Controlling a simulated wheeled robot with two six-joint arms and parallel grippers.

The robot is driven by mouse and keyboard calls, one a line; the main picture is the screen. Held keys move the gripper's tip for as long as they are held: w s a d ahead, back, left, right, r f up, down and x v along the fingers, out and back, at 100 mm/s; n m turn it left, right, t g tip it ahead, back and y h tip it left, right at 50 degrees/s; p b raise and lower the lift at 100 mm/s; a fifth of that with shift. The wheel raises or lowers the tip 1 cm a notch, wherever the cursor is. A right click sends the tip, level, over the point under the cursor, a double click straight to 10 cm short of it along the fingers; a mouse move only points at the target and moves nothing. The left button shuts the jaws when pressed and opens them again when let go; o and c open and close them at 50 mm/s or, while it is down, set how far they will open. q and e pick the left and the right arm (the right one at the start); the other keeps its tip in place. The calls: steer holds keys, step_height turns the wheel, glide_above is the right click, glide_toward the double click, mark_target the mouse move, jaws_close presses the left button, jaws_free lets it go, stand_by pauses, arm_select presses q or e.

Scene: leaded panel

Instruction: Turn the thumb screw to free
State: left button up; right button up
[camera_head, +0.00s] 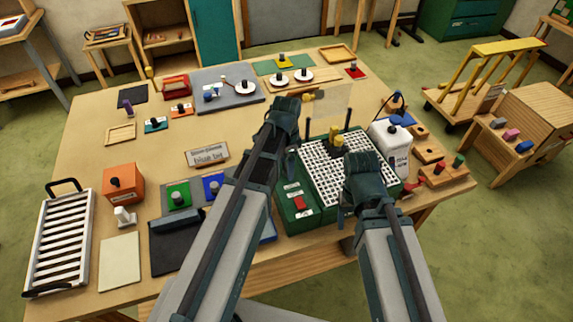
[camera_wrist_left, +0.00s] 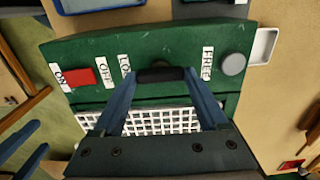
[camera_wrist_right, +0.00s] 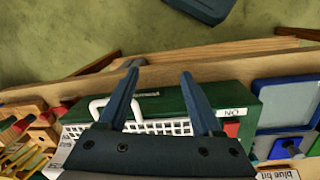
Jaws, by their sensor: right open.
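The thumb screw appears to be the dark bar (camera_wrist_left: 161,75) on the green panel (camera_wrist_left: 190,42) in the left wrist view, between the LOCK label and the FREE label (camera_wrist_left: 207,63). My left gripper (camera_wrist_left: 161,82) is open with a fingertip at each end of the bar; I cannot tell whether they touch it. In the head view my left arm covers the bar. My right gripper (camera_wrist_right: 160,74) is open and empty in the right wrist view, above the front of the green machine (camera_wrist_right: 160,98).
A red switch (camera_wrist_left: 80,77) and a grey knob (camera_wrist_left: 233,64) sit on the same panel. The white grid (camera_head: 325,170) lies beside it. A white bottle (camera_head: 390,148) stands right of the machine. Pads and an orange box (camera_head: 123,183) are to the left.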

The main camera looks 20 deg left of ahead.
arm_select(q)
steer(key=o, duration=0.3)
step_height(320, 180, up, 14)
steer(key=p, duration=1.3)
steer(key=shift+p, duration=0.4)
steer(key=shift+f, duration=0.1)
